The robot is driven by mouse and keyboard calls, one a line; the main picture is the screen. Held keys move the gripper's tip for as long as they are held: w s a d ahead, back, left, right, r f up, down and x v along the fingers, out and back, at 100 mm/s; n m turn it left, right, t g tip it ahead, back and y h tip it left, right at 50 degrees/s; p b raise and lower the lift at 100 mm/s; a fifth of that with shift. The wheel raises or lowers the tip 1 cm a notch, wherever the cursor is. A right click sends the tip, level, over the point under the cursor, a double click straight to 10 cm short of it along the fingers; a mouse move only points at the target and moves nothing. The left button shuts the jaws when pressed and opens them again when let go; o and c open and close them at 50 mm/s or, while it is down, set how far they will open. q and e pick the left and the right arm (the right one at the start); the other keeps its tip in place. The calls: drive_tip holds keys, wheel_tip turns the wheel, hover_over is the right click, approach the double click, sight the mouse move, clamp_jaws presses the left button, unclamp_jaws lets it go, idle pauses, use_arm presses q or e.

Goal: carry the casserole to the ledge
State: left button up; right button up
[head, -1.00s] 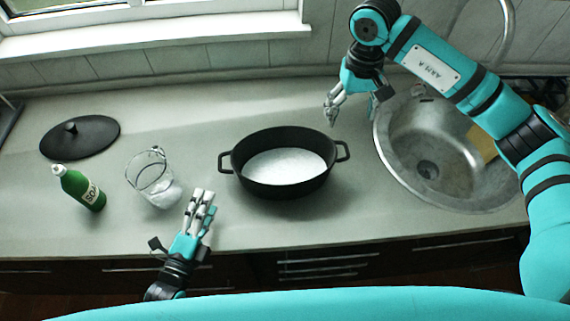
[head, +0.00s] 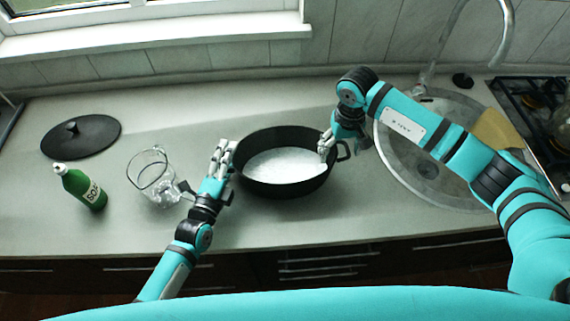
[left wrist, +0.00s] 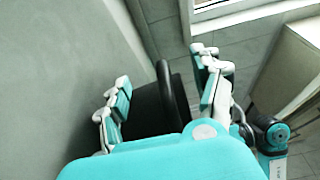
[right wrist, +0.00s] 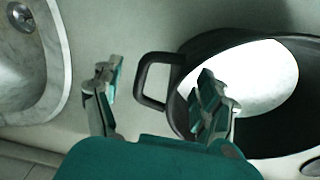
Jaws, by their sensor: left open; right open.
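The casserole (head: 285,190) is a black two-handled pot with white contents, upright on the grey counter. My left gripper (head: 221,160) is open at its left handle; in the left wrist view the open fingers (left wrist: 165,92) stand either side of the dark handle (left wrist: 165,85). My right gripper (head: 338,142) is open at the right handle (head: 344,151). In the right wrist view its open fingers (right wrist: 157,90) lie either side of the handle loop (right wrist: 141,82), one over the pot's rim. The pale window ledge (head: 200,34) runs along the back wall.
A steel sink (head: 425,185) is at the right, a stove (head: 535,105) beyond. Counter behind the casserole is clear.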

use_arm(q)
drive_tip(key=c, duration=1.1)
use_arm(e)
drive_tip(key=c, duration=1.1)
use_arm(q)
drive_tip(key=shift+s+f, duration=0.1)
drive_tip(key=shift+c, duration=1.1)
use_arm(e)
drive_tip(key=shift+c, duration=1.1)
use_arm(q)
drive_tip(key=shift+s+f, duration=0.1)
drive_tip(key=shift+f, duration=0.1)
clamp_jaws()
use_arm(e)
drive_tip(key=shift+s, duration=0.1)
clamp_jaws()
use_arm(q)
drive_tip(key=shift+r, duration=0.5)
use_arm(e)
drive_tip(key=shift+w+r, duration=0.2)
drive_tip(key=shift+r, duration=0.15)
